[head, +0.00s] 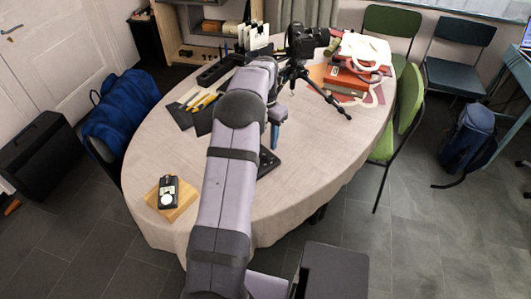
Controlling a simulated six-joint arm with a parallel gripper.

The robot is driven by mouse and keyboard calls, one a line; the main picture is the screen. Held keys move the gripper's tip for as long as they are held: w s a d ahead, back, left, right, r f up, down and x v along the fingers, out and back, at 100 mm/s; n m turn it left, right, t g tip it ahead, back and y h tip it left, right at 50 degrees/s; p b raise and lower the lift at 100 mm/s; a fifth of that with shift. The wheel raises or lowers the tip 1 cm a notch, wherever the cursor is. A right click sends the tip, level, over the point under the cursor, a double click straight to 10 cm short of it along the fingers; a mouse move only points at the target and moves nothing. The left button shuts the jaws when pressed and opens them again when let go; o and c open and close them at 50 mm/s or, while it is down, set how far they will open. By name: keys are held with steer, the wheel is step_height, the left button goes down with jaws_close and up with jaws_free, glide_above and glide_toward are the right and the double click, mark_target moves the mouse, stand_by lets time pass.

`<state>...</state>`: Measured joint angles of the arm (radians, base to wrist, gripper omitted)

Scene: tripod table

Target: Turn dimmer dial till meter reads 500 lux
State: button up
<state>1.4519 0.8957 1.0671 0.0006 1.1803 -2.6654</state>
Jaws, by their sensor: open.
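A dark handheld meter (169,189) with a pale round disc lies on a wooden block (183,208) at the left front of the table. Its reading is too small to make out. A black flat unit (268,162) shows just right of my arm, mostly hidden behind it. I cannot make out a dial on it. My arm reaches up across the middle of the table and bends down at its far end. My gripper (275,135) shows only in part there, open, above the black unit. Whether it touches the unit cannot be told.
A camera (306,40) on a small black tripod (301,85) stands behind and right of my gripper. Books and a white bag (362,50) lie at the back right. Dark folders with pencils (192,108) lie at the left. The right front of the cloth-covered table (335,150) is clear.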

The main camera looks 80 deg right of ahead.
mark_target(265, 155)
steer(key=shift+f+p, duration=0.75)
steer(key=shift+f, duration=2.85)
jaws_close()
